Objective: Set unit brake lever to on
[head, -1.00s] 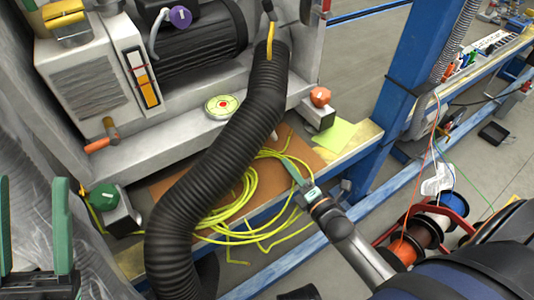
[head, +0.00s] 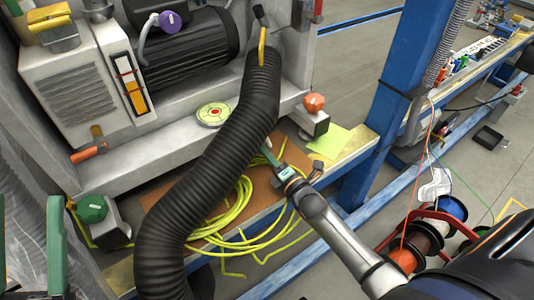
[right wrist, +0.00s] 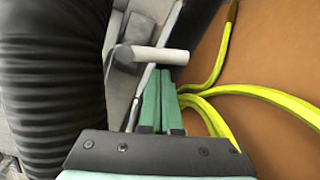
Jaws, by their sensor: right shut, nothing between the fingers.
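A lever with a pale grey cylindrical handle (right wrist: 158,56) shows in the right wrist view, just beyond my right fingertips, on a grey metal part beside the black hose. I cannot tell whether it is the brake lever, nor which setting it is at. I cannot make it out in the head view. My right gripper (head: 269,153) is shut and empty, just right of the hose; its green fingers lie together in the right wrist view (right wrist: 160,88). My left gripper (head: 28,232) is at the lower left edge, its green fingers apart, with nothing seen between them.
The thick black corrugated hose (head: 205,165) runs across the unit's front, close left of my right gripper. Coiled yellow cable (head: 235,212) lies on a brown board. An orange knob (head: 314,102), a green knob (head: 92,208) and an orange-handled lever (head: 89,152) stick out from the unit.

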